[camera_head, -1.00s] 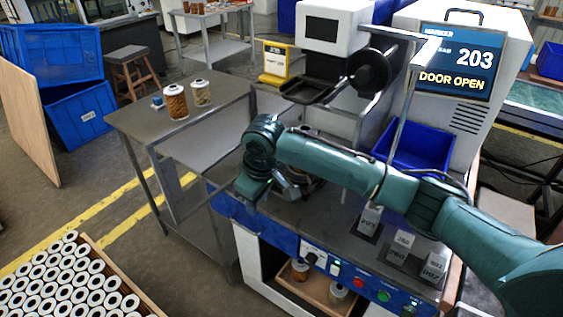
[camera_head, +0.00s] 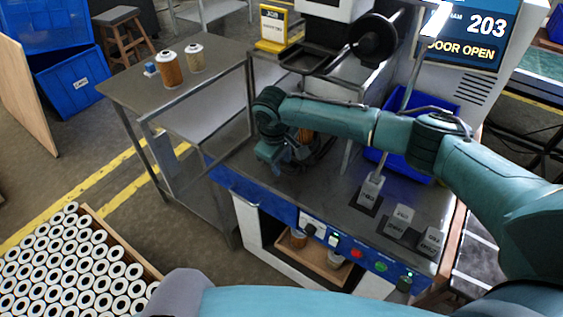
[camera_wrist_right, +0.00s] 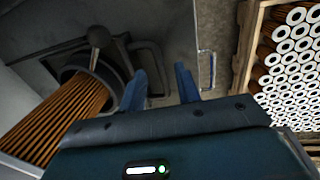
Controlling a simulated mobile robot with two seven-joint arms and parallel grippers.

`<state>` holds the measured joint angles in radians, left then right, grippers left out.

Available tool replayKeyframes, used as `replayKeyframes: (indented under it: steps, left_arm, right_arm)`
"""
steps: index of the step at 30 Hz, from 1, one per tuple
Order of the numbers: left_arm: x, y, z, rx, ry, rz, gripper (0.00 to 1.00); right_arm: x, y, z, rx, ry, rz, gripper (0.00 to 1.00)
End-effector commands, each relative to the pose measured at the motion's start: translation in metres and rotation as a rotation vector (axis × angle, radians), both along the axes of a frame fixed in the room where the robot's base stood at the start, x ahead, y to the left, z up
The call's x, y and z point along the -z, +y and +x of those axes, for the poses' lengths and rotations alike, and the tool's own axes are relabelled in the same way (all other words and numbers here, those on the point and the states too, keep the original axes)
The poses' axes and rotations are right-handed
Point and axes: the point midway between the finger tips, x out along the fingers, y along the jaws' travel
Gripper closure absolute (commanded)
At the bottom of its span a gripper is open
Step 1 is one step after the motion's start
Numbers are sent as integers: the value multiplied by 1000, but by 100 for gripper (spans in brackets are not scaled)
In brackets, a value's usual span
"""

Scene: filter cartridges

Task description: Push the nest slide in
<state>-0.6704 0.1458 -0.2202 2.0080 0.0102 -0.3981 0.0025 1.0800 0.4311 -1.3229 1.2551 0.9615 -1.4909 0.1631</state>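The nest slide (camera_wrist_right: 117,57) shows in the right wrist view as a dark plate with a round collar, a ball-knob lever and a loop handle. An orange pleated cartridge (camera_wrist_right: 62,118) sits in the collar. In the head view the cartridge (camera_head: 304,135) shows behind my right gripper (camera_head: 283,160), which hides much of the nest. My right gripper (camera_wrist_right: 161,82) is open, its two blue fingers apart with nothing seen between them. The fingertips are beside the loop handle; whether they touch it I cannot tell. My left gripper is out of view.
A grey side table (camera_head: 130,88) with two cartridges stands left. A crate of white-ended cartridges (camera_head: 152,268) is at lower left. A blue bin (camera_head: 440,105) and grey blocks (camera_head: 395,222) are on the right. The screen (camera_head: 465,38) reads DOOR OPEN.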

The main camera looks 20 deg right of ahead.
Motion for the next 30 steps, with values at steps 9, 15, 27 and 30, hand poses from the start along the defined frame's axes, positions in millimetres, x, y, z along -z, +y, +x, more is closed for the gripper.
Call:
replayKeyframes:
  steps: [9, 15, 27, 30]
  left_arm:
    - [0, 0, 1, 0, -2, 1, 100]
    - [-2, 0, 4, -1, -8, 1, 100]
    - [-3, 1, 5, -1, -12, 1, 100]
    - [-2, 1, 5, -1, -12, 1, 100]
  right_arm:
    - [15, -2, 2, -2, -1, 0, 68]
    - [15, -2, 2, -2, -1, 0, 71]
    - [15, -2, 2, -1, -1, 0, 100]
    - [15, -2, 2, -1, -1, 0, 100]
